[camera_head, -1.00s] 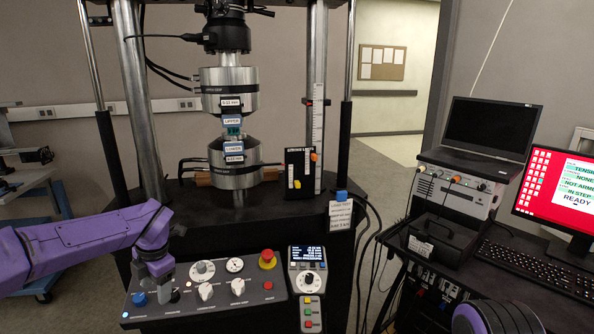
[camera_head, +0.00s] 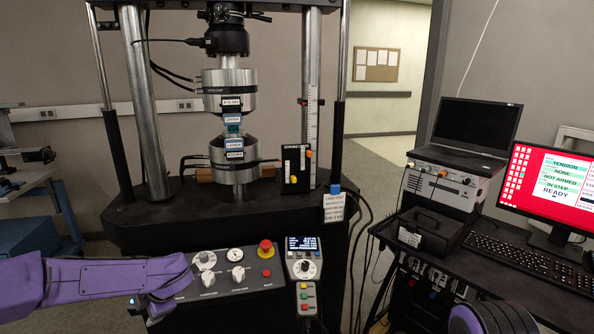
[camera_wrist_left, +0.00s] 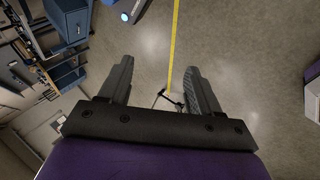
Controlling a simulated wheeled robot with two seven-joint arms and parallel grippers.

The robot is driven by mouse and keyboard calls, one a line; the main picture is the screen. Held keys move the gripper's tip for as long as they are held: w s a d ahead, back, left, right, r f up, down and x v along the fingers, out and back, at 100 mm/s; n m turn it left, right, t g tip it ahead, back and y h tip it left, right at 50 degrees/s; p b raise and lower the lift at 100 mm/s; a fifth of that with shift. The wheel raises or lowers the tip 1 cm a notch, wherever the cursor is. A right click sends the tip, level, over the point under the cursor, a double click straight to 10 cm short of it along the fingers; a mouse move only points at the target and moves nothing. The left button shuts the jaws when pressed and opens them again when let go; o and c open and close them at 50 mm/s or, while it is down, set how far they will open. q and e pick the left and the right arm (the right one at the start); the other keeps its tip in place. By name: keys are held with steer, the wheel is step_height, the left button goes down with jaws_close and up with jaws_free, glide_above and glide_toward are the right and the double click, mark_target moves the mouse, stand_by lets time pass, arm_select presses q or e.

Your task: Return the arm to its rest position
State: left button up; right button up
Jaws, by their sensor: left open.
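My left arm (camera_head: 95,280), purple, comes in from the left and lies low in front of the control panel (camera_head: 228,272), covering its left part. In the head view its gripper is mostly hidden behind and below the forearm. My right gripper is not in view.
The test machine's lower grip (camera_head: 235,160) stands behind the panel. A handheld control box (camera_head: 304,265) and a red stop button (camera_head: 265,246) are right of the arm. A laptop (camera_head: 477,130) and red monitor (camera_head: 550,190) stand on the right-hand bench. Floor is open below the gripper.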

arm_select(q)
steer(key=s+d+f+m+t+h, duration=0.1)
steer(key=s+d+f+m+t, duration=0.15)
steer(key=s+f+m, duration=0.45)
steer(key=s+d+f+m+t, duration=0.2)
steer(key=s+d+f+m, duration=0.25)
steer(key=f, duration=0.45)
steer(key=s+f+m+g+h, duration=0.1)
steer(key=s+f+m, duration=0.3)
steer(key=s, duration=0.9)
steer(key=s+f+m+g+h, duration=0.1)
steer(key=s+f+m+g, duration=0.2)
steer(key=s, duration=1)
steer(key=shift+s+a+f+m+h, duration=0.2)
steer(key=shift+a+f+m+h, duration=0.25)
steer(key=shift+m, duration=0.5)
steer(key=shift+d, duration=0.1)
